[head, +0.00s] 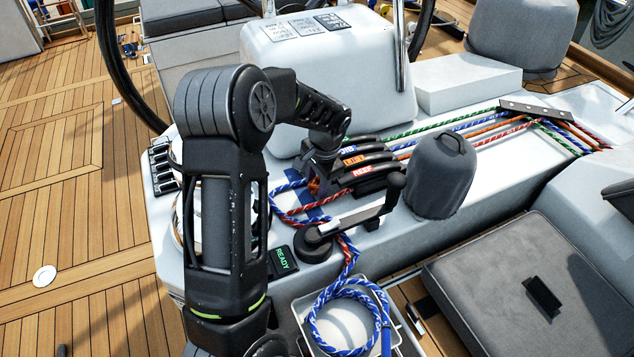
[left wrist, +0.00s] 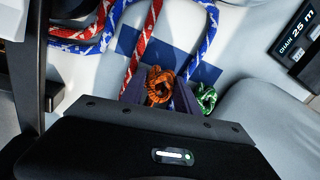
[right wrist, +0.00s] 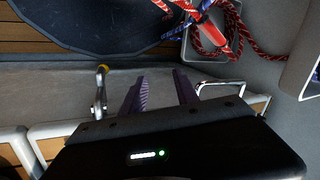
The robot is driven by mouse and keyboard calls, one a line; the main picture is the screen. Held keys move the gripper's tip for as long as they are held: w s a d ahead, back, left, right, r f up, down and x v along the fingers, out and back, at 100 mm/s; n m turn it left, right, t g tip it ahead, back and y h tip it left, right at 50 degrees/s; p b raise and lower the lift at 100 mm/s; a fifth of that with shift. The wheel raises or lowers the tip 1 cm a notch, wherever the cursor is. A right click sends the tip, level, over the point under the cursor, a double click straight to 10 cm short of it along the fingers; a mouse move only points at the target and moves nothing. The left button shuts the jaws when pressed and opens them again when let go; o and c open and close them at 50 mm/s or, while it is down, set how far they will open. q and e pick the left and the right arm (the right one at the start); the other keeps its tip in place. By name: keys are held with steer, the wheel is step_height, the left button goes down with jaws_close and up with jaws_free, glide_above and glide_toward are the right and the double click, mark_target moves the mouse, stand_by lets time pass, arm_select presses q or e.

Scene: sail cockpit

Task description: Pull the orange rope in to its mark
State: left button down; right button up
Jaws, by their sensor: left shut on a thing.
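The orange rope (head: 492,126) runs from the deck organiser to the row of rope clutches, through the one with the orange label (head: 355,160). My left gripper (head: 317,184) is just in front of the clutches, shut on the rope's near end. In the left wrist view a bunched orange end (left wrist: 159,86) sits between the fingertips. I cannot make out a mark on the rope. My right gripper (right wrist: 160,92) shows only in the right wrist view, with its fingers apart and nothing between them, above a grey surface.
Red and blue ropes (head: 290,207) lie beside my left gripper, and a green rope end (left wrist: 207,98) is close to its right finger. A winch handle (head: 360,220), a covered winch (head: 441,175) and a bin of coiled blue rope (head: 345,318) stand nearby.

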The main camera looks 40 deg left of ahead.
stand_by(0.3)
arm_select(q)
steer(key=s+a, duration=0.1)
steer(key=s, duration=0.1)
steer(key=s+a, duration=0.1)
steer(key=s, duration=0.1)
steer(key=s+a, duration=0.1)
steer(key=s, duration=0.2)
steer(key=shift+a, duration=0.3)
steer(key=c, duration=0.9)
jaws_free()
steer(key=shift+w, duration=0.1)
steer(key=shift+d+r, duration=0.1)
step_height(320, 180, up, 8)
steer(key=d, duration=0.1)
steer(key=shift+s+d+f, duration=0.2)
steer(key=shift+f, duration=0.05)
